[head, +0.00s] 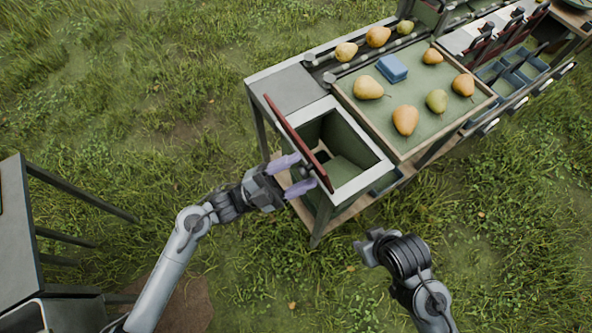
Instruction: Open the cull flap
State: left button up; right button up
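The cull flap (296,141) is a dark red panel. It stands raised, nearly edge-on, along the left side of a white-framed opening (357,185). The green-lined bin below shows through the opening. My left gripper (296,174) is just left of the flap's lower end, its two purple fingers spread apart with a gap between them. A small dark part, maybe a handle, shows near the fingertips; I cannot tell whether they touch it. My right gripper (368,248) is below and right of the bin, off the bench; its fingers do not show clearly.
A green sorting tray (385,108) right of the opening holds several pears and a blue block (392,68). More pears (378,37) lie on a rail behind. Red-handled tools (483,40) stand at the upper right. A grey table (18,230) is at the left. Grass lies between.

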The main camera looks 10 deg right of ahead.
pick_arm(q)
jog(key=shift+a, duration=0.15)
jog(key=v, duration=1)
jog(key=shift+a+f+b, duration=0.2)
jog(key=shift+a+b, duration=0.1)
jog(key=shift+b, duration=0.15)
